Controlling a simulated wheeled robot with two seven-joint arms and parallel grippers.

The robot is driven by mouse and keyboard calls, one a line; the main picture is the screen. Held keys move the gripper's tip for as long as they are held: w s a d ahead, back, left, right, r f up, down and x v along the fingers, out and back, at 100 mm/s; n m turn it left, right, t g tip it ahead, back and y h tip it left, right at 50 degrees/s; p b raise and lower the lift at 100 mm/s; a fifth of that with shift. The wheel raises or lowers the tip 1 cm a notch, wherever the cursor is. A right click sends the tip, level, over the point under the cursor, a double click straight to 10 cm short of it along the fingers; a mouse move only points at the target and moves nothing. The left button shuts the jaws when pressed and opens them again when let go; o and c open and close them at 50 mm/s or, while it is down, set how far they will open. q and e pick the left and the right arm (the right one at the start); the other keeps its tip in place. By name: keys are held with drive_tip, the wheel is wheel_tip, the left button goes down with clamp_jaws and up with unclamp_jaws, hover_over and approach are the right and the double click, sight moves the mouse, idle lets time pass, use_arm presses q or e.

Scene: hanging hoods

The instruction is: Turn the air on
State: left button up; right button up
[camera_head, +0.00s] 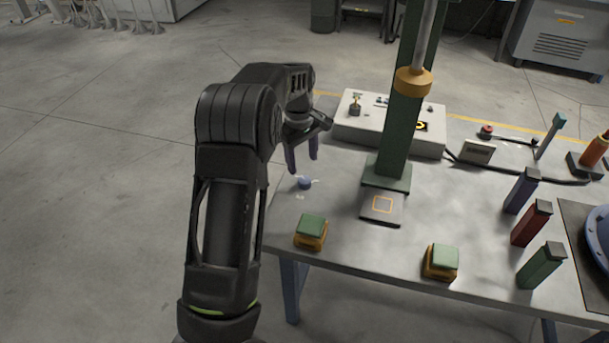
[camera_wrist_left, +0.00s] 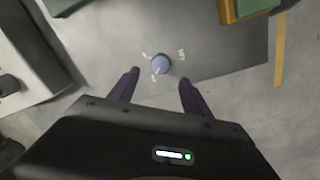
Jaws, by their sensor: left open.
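A small round blue knob (camera_head: 305,183) sits on the left part of the grey tabletop, with small white markings around it. In the left wrist view the knob (camera_wrist_left: 161,64) lies ahead of the fingertips and roughly between their lines, with white labels beside it. My left gripper (camera_head: 302,168) is open and empty, pointing down just above and behind the knob. Its two dark fingers (camera_wrist_left: 157,82) are apart and do not appear to touch the knob. The label text is too small to read surely. My right gripper is out of view.
A green column (camera_head: 399,130) stands on the table right of the gripper, before a white control box (camera_head: 352,128). Two green-topped buttons (camera_head: 311,229) (camera_head: 441,258) are near the front edge. Several coloured blocks (camera_head: 531,222) stand at the right. Open floor lies left.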

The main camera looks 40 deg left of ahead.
sight(304, 179)
use_arm(q)
wheel_tip(304, 179, down, 7)
drive_tip(key=shift+w+f+p, duration=0.15)
drive_tip(key=shift+p, duration=0.45)
drive_tip(key=shift+c, duration=0.6)
clamp_jaws()
